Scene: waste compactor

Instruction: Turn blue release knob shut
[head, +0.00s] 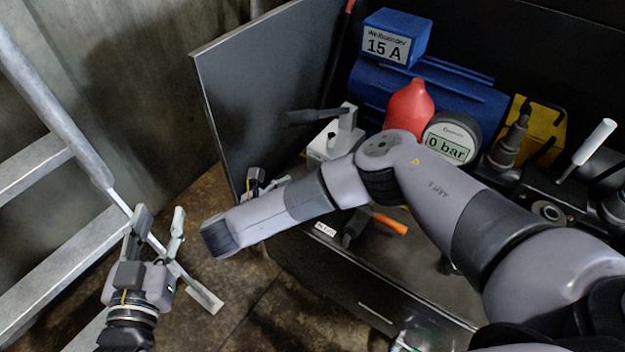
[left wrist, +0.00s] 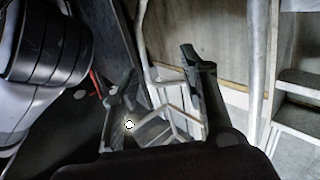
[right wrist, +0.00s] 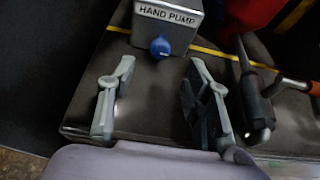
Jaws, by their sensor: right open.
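The blue release knob (right wrist: 160,47) is on the front of the grey box labelled HAND PUMP (right wrist: 168,14) in the right wrist view. My right gripper (right wrist: 161,70) is open and empty. Its two fingers stand apart, one to each side below the knob, and do not touch it. In the head view the hand pump (head: 332,142) stands on the bench behind my right forearm, and the knob is hidden there. My left gripper (head: 159,217) is open and empty, away from the bench beside the ladder. Its spread fingers also show in the left wrist view (left wrist: 158,80).
An orange-handled tool (head: 389,223) lies on the bench (head: 365,285). A red bottle-like part (head: 409,104), a gauge reading 0 bar (head: 450,140) and a blue motor (head: 480,95) stand behind. A dark upright panel (head: 270,80) edges the bench. A metal ladder (head: 60,160) is at left.

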